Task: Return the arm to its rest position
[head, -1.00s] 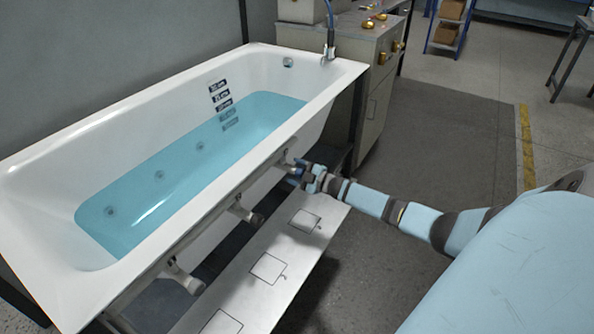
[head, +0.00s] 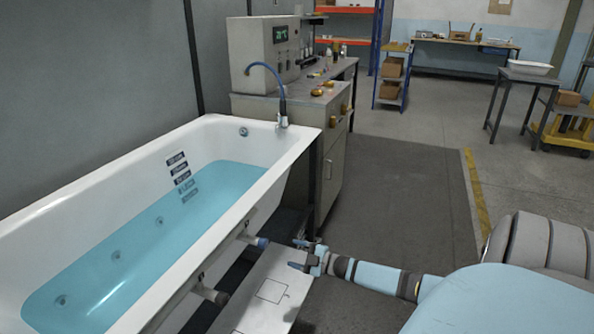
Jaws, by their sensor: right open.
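My right arm comes in from the lower right. Its gripper (head: 300,254) is open and empty, beside the bathtub's outer side and above a white board with outlined squares (head: 250,306). The white bathtub (head: 292,143) holds blue water and stands at the left. My left gripper is not in view.
A grey cabinet (head: 333,172) with a control box (head: 264,50) stands past the tub's far end. A dark floor mat (head: 405,190) and open floor lie to the right. A blue shelf (head: 395,75), a dark table (head: 525,85) and a yellow cart (head: 570,130) stand farther back.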

